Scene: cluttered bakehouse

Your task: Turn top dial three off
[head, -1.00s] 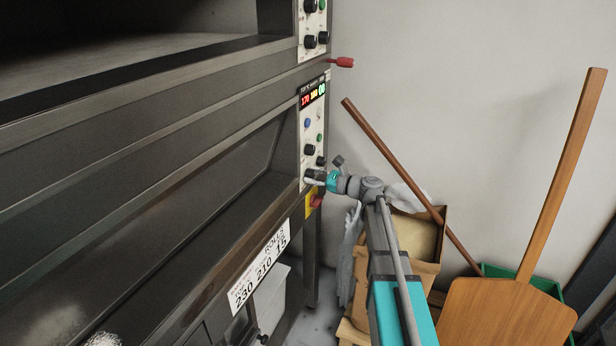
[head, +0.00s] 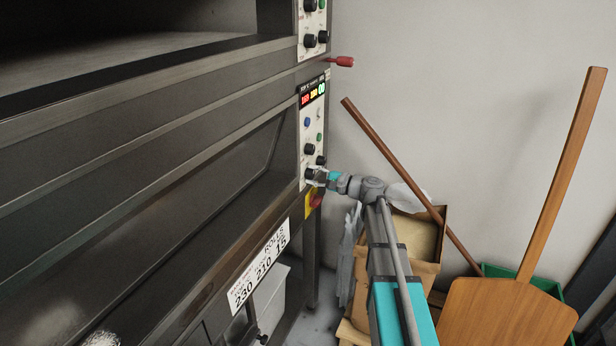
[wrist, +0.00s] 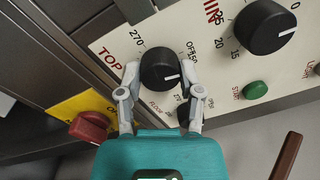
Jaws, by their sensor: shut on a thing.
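The black TOP dial (wrist: 160,68) sits on the pale control panel (wrist: 215,70), with "TOP" printed to its left. Its white pointer line points right and slightly up in the wrist view, below the "OFF" print. My gripper (wrist: 156,78) is shut on this dial, one grey finger on each side. In the head view my gripper (head: 319,176) is at the lowest dial (head: 309,174) of the lower deck's panel and partly covers it. A smaller dial (wrist: 183,114) is half hidden behind the right finger.
A red knob on a yellow plate (wrist: 72,106) is close to my left finger. A larger black dial (wrist: 265,27) and a green START button (wrist: 256,90) are to the right. A leaning wooden pole (head: 400,180) and a wooden peel (head: 510,310) stand beside my arm.

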